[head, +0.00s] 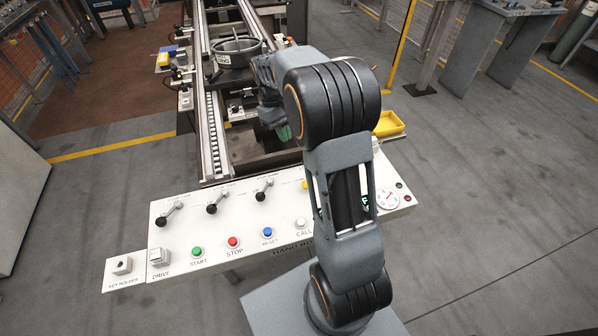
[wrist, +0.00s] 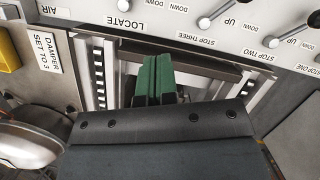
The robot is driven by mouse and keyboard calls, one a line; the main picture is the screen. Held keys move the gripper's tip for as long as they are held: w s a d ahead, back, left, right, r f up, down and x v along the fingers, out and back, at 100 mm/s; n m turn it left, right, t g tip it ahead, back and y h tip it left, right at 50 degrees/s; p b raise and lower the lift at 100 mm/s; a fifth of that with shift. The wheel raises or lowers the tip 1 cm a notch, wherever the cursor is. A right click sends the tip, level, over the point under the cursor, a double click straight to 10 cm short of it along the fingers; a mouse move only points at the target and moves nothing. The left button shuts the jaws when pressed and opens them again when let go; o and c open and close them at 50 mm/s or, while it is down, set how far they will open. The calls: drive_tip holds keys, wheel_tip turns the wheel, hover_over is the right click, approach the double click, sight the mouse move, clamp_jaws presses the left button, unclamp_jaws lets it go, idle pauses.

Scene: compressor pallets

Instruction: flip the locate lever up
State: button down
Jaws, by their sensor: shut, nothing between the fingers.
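The white control panel (head: 190,235) crosses the middle of the head view, and part of it shows upside down in the wrist view. The LOCATE label (wrist: 130,25) is near the top edge there. In the head view my arm hides much of that part of the panel. My gripper's green fingers (wrist: 155,80) are shut and empty, apart from the panel levers. In the head view they show beyond the panel (head: 284,131), partly hidden.
Three other black levers (head: 172,210) (head: 215,203) (head: 263,190) with pale knobs stand along the panel's left part. Coloured buttons (head: 233,242) line its near side. The conveyor rail (head: 212,140) runs away beyond it. A yellow bin (head: 390,124) is to the right.

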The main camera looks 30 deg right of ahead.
drive_tip(key=shift+s+f, duration=0.1)
drive_tip(key=x, duration=0.9)
drive_tip(key=shift+f, duration=0.15)
drive_tip(key=s, duration=0.3)
drive_tip(key=shift+d+f, duration=0.25)
drive_tip(key=shift+f, duration=0.15)
drive_tip(key=shift+s+f, duration=0.2)
drive_tip(key=shift+s, duration=0.35)
drive_tip(key=shift+s+d+n, duration=0.2)
drive_tip(key=shift+s+n, duration=0.05)
drive_tip(key=shift+n, duration=0.25)
